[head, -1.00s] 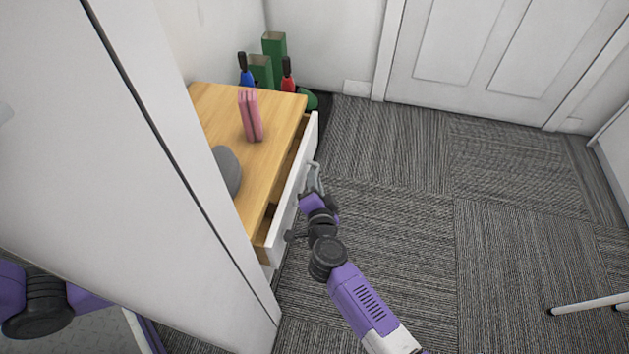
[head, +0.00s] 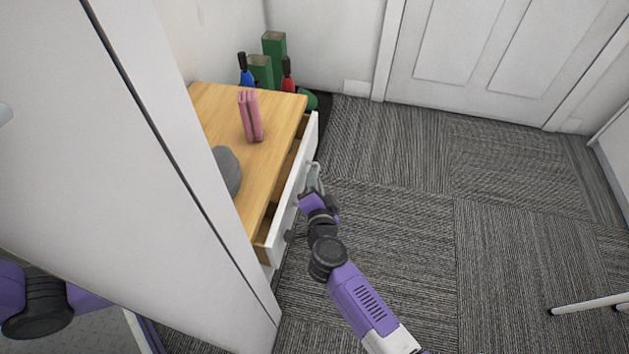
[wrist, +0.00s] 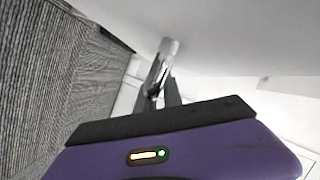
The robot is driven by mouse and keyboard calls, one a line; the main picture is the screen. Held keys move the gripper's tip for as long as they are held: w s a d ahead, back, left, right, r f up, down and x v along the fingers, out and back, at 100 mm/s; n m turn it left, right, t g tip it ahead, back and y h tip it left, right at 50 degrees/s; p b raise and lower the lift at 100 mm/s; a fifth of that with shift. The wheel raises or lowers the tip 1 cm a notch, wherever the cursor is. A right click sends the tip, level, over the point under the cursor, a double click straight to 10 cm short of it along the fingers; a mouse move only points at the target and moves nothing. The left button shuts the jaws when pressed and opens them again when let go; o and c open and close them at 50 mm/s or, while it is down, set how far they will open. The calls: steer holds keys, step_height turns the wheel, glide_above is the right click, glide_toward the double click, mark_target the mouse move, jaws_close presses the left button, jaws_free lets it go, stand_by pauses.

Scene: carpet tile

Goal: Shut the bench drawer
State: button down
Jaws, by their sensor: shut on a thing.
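The bench drawer (head: 268,251) has a white front and stands partly pulled out below the wooden bench top (head: 262,158); a narrow opening shows between them. My gripper (head: 314,178) is at the middle of the drawer front in the head view. In the wrist view my gripper (wrist: 159,90) has its two fingers close together on a metallic handle (wrist: 166,56) that stands out from a pale surface. The handle is mostly covered by the gripper in the head view.
A pink object (head: 250,116) and a grey rounded object (head: 227,170) are on the bench top. Green containers (head: 274,58) and blue and red bottles stand behind the bench. A tall white panel (head: 130,180) fills the left. Carpet at right is mostly clear.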

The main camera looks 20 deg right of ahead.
mark_target(298, 185)
stand_by(0.3)
steer(key=shift+w+a+p, duration=0.15)
steer(key=shift+w+a, duration=0.5)
steer(key=shift+a, duration=0.3)
steer(key=shift+w+a+p, duration=0.15)
steer(key=shift+w+a, duration=0.5)
steer(key=shift+a, duration=0.4)
steer(key=c, duration=1.5)
jaws_free()
steer(key=shift+r, duration=0.1)
steer(key=p+v, duration=0.4)
steer(key=v, duration=0.2)
steer(key=shift+s+r, duration=0.1)
steer(key=shift+s, duration=0.1)
steer(key=shift+s+a, duration=0.15)
steer(key=shift+s, duration=0.5)
